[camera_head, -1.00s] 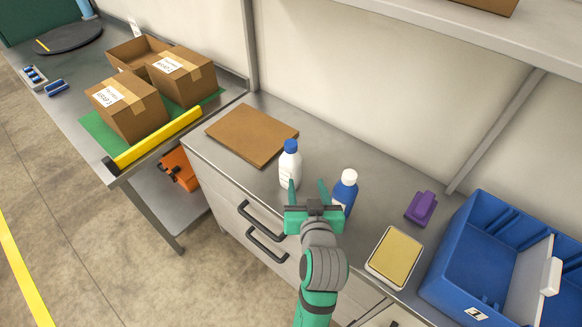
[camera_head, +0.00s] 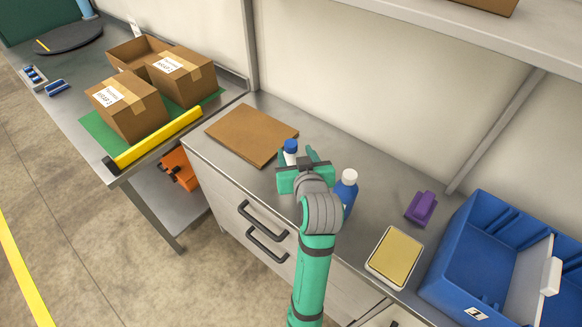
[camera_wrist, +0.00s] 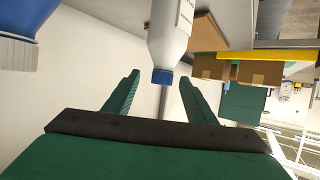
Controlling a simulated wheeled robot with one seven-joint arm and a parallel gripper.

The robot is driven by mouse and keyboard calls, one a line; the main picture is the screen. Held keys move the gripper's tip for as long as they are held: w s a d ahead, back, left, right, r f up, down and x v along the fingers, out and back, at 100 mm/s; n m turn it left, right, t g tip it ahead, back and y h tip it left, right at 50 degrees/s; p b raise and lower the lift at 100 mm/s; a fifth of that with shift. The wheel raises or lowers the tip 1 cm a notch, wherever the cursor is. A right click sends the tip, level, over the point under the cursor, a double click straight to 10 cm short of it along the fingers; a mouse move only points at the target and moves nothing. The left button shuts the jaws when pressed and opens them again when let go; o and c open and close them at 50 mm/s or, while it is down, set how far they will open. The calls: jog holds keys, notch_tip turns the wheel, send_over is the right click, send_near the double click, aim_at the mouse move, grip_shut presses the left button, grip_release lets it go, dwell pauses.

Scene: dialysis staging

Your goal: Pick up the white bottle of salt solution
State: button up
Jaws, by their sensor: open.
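The white bottle with a blue cap (camera_head: 290,147) stands on the metal counter, mostly hidden behind my gripper in the head view. In the wrist view the white bottle (camera_wrist: 168,38) appears upside down, its blue cap between and beyond the fingertips. My gripper (camera_head: 298,158) is open, with one green finger to each side of the bottle in the head view. Whether the fingers touch the bottle cannot be told. The wrist view shows nothing held between the open fingers (camera_wrist: 160,95).
A blue bottle with a white cap (camera_head: 346,190) stands close to the right of my gripper. A brown board (camera_head: 250,134) lies to the left. A purple object (camera_head: 421,207), a yellow-topped box (camera_head: 395,256) and a blue bin (camera_head: 445,262) stand farther right.

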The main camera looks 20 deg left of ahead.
aim_at(292, 149)
jog(key=x, duration=0.3)
jog(key=shift+w+a+r, duration=0.1)
jog(key=shift+w+a, duration=0.15)
jog(key=shift+a, duration=0.15)
jog(key=shift+w+a+f, duration=0.25)
jog(key=shift+w, duration=0.25)
jog(key=shift+c, duration=0.2)
grip_shut()
jog(key=shift+d+r, duration=0.1)
